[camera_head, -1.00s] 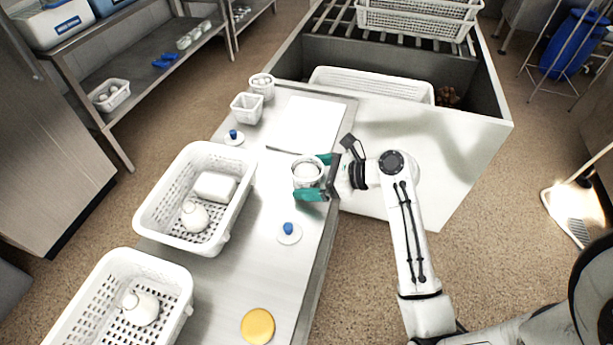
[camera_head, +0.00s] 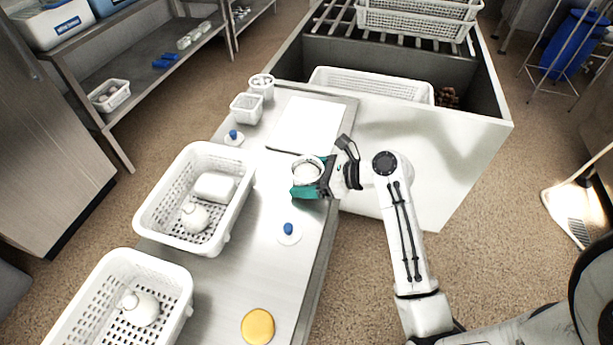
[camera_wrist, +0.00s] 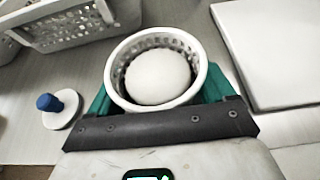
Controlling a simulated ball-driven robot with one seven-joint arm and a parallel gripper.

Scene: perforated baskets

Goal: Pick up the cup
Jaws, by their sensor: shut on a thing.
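The cup is a small white perforated cup (camera_head: 300,162) with a white rounded thing (camera_wrist: 158,76) inside it. In the head view it is at the steel counter's right side, partly hidden by my gripper. My gripper (camera_head: 308,178), with teal fingers, is shut on the cup. In the wrist view the cup (camera_wrist: 190,48) sits upright between the fingers, its rim above them. I cannot tell whether its base touches the counter.
White perforated baskets (camera_head: 215,245) holding white items stand at the left. A white board (camera_head: 308,122) lies behind the cup. Blue-knobbed discs (camera_head: 289,238) and a yellow disc (camera_head: 258,326) lie on the counter. Two small containers (camera_head: 246,108) (camera_head: 262,86) stand at the back left.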

